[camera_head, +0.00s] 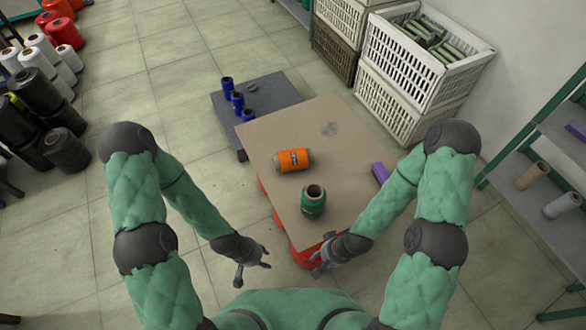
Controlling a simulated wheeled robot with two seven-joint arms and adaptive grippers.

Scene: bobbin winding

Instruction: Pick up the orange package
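The orange package (293,160) is a spool-like roll with a dark label. It lies on its side on the brown board (262,139) of a low table, towards the left of its middle. My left gripper (252,277) is low and to the left of the table's near corner, apart from everything, with its fingers spread and empty. My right gripper (318,264) is at the table's near edge, below the green spool. Its fingers look parted and nothing shows between them. Both grippers are well short of the orange package.
A green spool (314,203) stands upright nearer me on the board. A purple spool (380,173) lies at the right edge, beside my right forearm. Blue spools (237,101) stand on a dark platform (280,92) behind. White crates (410,70) stand back right; a shelf (530,185) is right.

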